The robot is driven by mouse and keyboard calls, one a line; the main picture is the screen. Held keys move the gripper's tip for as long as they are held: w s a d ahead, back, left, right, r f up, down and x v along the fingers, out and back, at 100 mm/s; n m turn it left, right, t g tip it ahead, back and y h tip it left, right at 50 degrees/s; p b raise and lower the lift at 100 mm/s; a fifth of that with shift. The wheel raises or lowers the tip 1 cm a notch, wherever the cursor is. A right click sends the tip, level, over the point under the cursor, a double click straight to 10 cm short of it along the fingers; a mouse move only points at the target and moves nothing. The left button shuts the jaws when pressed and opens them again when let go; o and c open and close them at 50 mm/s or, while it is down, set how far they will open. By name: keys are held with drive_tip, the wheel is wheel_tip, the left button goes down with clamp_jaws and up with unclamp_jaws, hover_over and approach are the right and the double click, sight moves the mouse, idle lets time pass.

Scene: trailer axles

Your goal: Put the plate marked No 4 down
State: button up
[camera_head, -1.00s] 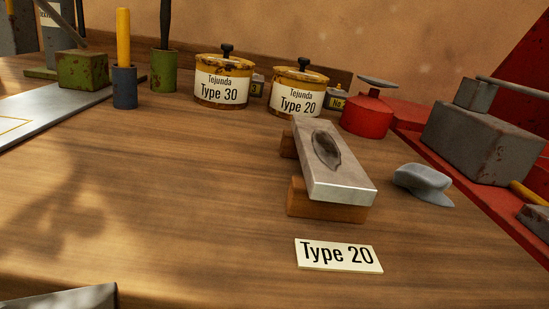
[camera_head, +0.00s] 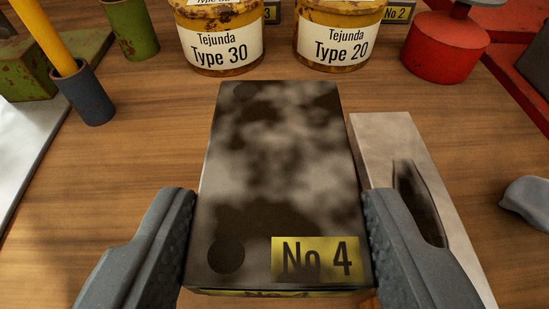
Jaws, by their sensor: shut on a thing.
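The plate marked No 4 (camera_head: 278,180) is a dark, mottled block with a yellow label at its near right corner. My gripper (camera_head: 278,235) is shut on it, one finger on each long side near its near end. The plate hides part of the bench under it, so I cannot tell whether it touches the bench or hangs above it.
The Type 30 tin (camera_head: 220,45) and the Type 20 tin (camera_head: 340,45) stand beyond the plate. A red pot (camera_head: 445,45) is at the back right, a grey cap (camera_head: 527,195) at the right. A blue-grey holder (camera_head: 85,92) stands left. Bare wood (camera_head: 140,150) lies left of the plate.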

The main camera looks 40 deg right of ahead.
drive_tip(key=shift+w+d+r, duration=0.15)
drive_tip(key=shift+w+r, duration=0.2)
drive_tip(key=shift+w, duration=0.2)
drive_tip(key=shift+a, duration=0.2)
drive_tip(key=b, duration=0.2)
hover_over(262, 300)
wheel_tip(262, 300, down, 5)
drive_tip(key=shift+r, duration=0.15)
drive_tip(key=shift+f+b, duration=0.55)
drive_tip(key=shift+f, duration=1.9)
drive_tip(key=shift+f, duration=0.15)
drive_tip(key=o, duration=1.4)
drive_tip(key=shift+f+b, duration=0.2)
drive_tip(key=shift+b, duration=0.6)
